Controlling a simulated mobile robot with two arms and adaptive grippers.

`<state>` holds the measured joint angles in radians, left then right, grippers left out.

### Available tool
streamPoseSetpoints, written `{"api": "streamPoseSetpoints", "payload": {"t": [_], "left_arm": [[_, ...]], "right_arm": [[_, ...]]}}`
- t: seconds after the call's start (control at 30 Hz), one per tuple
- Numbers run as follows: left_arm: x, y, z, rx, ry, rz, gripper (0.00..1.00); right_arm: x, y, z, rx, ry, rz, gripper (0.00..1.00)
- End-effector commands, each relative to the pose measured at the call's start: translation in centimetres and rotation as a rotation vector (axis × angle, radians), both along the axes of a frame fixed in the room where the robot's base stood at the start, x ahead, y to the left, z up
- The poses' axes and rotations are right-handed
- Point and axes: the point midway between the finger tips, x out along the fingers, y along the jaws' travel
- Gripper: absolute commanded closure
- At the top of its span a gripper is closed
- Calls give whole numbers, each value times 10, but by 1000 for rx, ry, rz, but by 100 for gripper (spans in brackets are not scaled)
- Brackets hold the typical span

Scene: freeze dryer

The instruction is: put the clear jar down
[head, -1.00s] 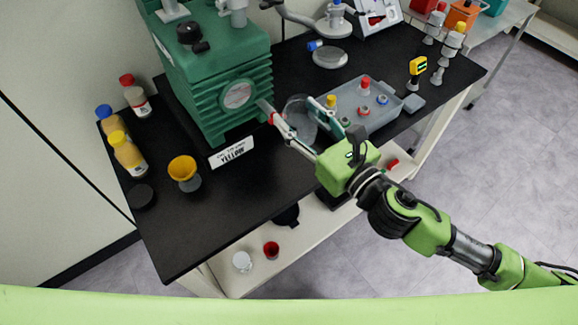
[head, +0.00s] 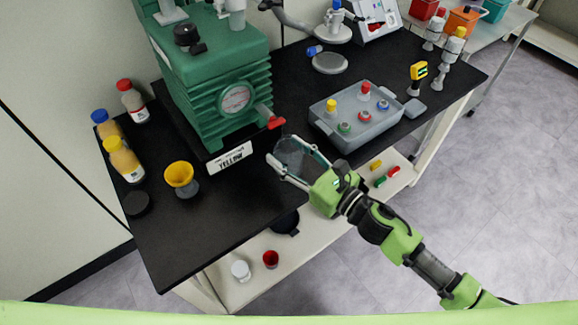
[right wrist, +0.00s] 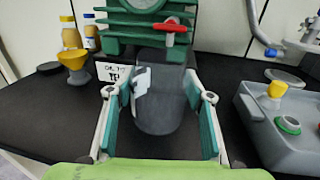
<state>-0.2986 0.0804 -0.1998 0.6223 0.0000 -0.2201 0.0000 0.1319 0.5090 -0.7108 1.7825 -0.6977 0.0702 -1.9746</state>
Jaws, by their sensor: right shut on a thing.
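The clear jar (head: 294,152) is a see-through grey cylinder in front of the green machine. It shows large in the right wrist view (right wrist: 166,108), upright, with a white label patch on its left side. My right gripper (head: 297,163) is shut on the jar, one finger on each side; its teal pads show in the right wrist view (right wrist: 160,118). The jar is over the front part of the black tabletop (head: 235,207). I cannot tell whether its base touches the top. My left gripper is not in view.
A grey bin (head: 370,130) with several capped vials is to the right. A yellow funnel cup (head: 181,178) and bottles (head: 122,158) are left. The front-left tabletop is clear.

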Motion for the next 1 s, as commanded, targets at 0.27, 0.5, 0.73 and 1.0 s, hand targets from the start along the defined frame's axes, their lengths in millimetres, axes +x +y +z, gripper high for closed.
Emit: {"api": "streamPoseSetpoints", "payload": {"t": [0.27, 0.5, 0.73, 1.0], "left_arm": [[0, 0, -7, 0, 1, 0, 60], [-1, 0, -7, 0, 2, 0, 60], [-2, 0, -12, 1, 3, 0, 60], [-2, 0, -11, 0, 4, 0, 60]], "right_arm": [[0, 0, -34, 2, 4, -3, 73], [0, 0, -41, 1, -2, -1, 73], [0, 0, -45, 0, -1, -1, 73], [0, 0, -44, -1, -1, -1, 36]]}}
